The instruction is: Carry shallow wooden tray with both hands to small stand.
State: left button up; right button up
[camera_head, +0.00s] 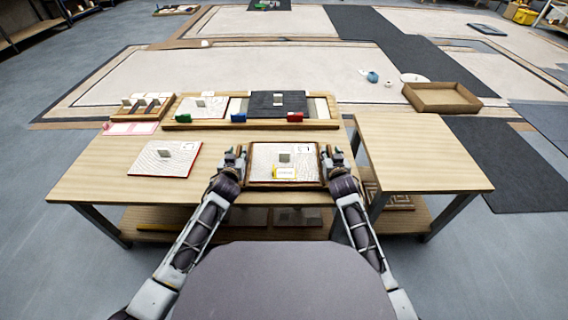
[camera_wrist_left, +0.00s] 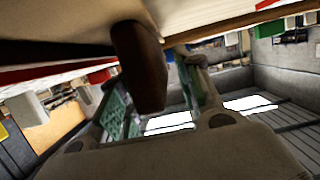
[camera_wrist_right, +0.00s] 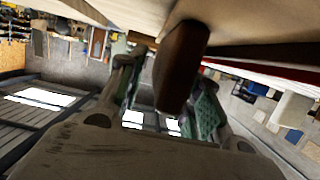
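The shallow wooden tray (camera_head: 285,185) lies on the front edge of the large table, straight in front of me. A pale patterned panel with a small grey block and a yellow label rests in it. My left gripper (camera_head: 235,156) is at its left end and my right gripper (camera_head: 331,157) at its right end. Each wrist view shows a brown wooden handle, left (camera_wrist_left: 138,65) and right (camera_wrist_right: 181,65), between the fingers, with a gap beside one finger. Both grippers look open around the handles. A small wooden-topped stand (camera_head: 425,165) is at the right.
The large table (camera_head: 85,175) also holds a panel (camera_head: 165,158) at left, and a long rack (camera_head: 255,125) with panels and coloured blocks at the back. The stand's top is otherwise clear.

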pick_arm(q)
grip_shut()
pick_arm(e)
grip_shut()
pick_arm(q)
jog(key=shift+r, duration=0.3)
pick_arm(e)
jog(key=shift+r, duration=0.3)
